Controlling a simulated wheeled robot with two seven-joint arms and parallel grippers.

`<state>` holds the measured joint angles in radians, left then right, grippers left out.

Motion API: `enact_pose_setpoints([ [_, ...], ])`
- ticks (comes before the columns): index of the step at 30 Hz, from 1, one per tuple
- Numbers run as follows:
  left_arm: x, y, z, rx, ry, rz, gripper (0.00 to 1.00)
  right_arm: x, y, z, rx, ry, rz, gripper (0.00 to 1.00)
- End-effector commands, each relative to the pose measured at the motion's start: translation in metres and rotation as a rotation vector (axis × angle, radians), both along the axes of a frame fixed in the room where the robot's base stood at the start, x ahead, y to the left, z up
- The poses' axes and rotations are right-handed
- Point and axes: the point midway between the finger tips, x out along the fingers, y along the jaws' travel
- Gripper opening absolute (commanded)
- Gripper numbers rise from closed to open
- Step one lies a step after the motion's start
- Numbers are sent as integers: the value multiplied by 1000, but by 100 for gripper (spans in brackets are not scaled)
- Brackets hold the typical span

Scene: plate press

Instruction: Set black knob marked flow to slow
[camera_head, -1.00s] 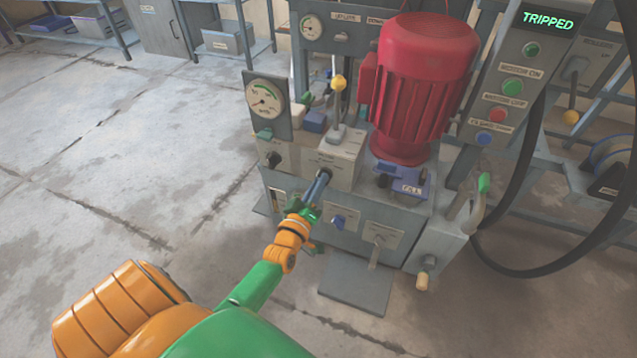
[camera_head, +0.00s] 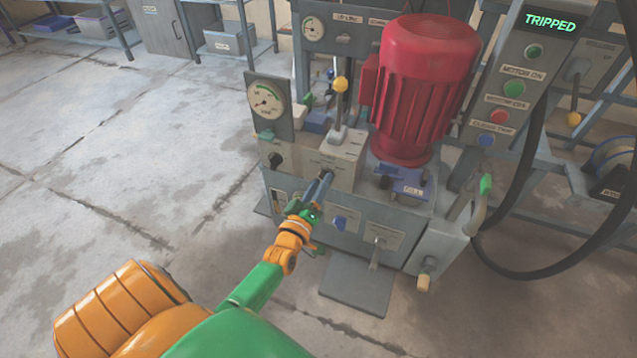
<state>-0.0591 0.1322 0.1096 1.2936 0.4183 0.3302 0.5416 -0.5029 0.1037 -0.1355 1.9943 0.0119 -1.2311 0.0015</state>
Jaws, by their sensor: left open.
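The other black knob (camera_head: 328,174) is on the grey block under the yellow-balled lever, partly hidden by my fingers. My left gripper (camera_head: 322,184) is open, its fingertips right at this second knob; I cannot tell whether they touch it.
A red motor (camera_head: 427,90) stands on the press behind the knobs. A lever with a yellow ball (camera_head: 340,84) rises above my fingers. The display (camera_head: 550,21) reads TRIPPED. Open floor lies at the left.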

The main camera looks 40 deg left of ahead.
Motion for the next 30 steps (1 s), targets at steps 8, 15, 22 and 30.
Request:
enact_pose_setpoints([
  [8,-47,-11,3,-1,4,0,46,-13,-3,-33,-9,30,5,86],
  [15,-68,-17,0,0,1,-1,46,-19,-5,-48,-12,36,5,86],
  [22,-68,-17,0,0,1,-1,46,-19,-5,-48,-12,36,5,86],
  [30,-68,-16,0,0,1,-1,46,-19,-5,-48,-12,36,5,86],
])
